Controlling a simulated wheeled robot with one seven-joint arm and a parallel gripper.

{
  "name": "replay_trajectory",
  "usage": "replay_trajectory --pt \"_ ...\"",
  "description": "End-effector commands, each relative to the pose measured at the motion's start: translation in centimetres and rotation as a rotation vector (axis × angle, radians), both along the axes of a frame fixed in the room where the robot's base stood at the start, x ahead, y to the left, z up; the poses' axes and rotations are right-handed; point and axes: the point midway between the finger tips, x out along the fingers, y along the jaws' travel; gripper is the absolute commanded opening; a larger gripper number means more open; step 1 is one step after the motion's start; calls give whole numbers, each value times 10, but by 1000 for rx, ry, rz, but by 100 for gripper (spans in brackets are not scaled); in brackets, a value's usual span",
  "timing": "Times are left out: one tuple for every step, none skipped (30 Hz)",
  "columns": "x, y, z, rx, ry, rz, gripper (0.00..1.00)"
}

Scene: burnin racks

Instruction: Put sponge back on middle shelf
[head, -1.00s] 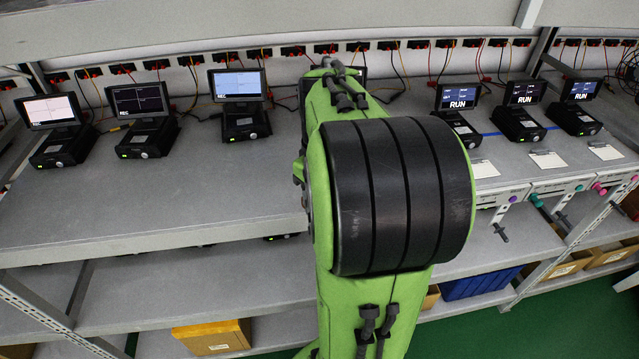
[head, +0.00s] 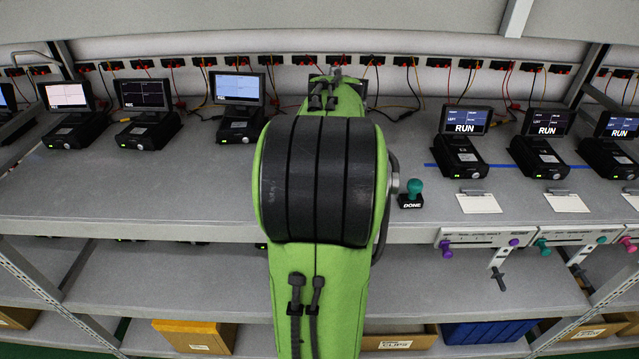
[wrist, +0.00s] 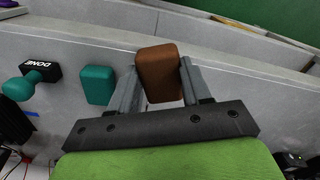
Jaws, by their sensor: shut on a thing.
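A brown block that looks like the sponge (wrist: 158,64) is between the two grey fingers of my gripper (wrist: 158,80) in the wrist view. The fingers are shut on its sides. It is over the grey shelf near its front edge; I cannot tell whether it touches the surface. In the head view my green arm hides the gripper and the sponge. The middle shelf (head: 180,277) shows below the upper work shelf (head: 120,205) in the head view, mostly bare on the left.
A teal-handled DONE stamp (head: 411,194) stands right of my arm; in the wrist view a teal block (wrist: 97,85) lies between it and my gripper. Monitors (head: 238,95) line the upper shelf. White fixtures (head: 485,238) hang under its right edge. Boxes (head: 195,337) sit below.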

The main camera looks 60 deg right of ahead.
Motion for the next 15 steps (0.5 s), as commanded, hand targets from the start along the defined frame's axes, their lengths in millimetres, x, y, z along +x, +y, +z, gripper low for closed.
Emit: replay_trajectory --pt "7 -14 1 3 2 -1 23" --pt "11 -22 2 3 2 -2 23" --pt "15 -31 2 2 1 -2 23" --pt "19 -37 1 1 0 -1 23" --pt "21 -42 2 0 0 0 23" --pt "24 -47 2 0 0 0 23" --pt "25 -50 2 0 0 0 23" --pt "27 -52 2 0 0 0 23" --pt "28 -56 1 1 1 0 23" --pt "30 -60 1 0 0 0 23" --pt "32 -62 -1 3 0 0 23" --pt "31 -60 -12 3 1 0 23" --pt "31 -59 -19 5 1 1 23" --pt "31 -59 -26 4 0 0 23" --pt "30 -60 -32 3 1 -1 23"
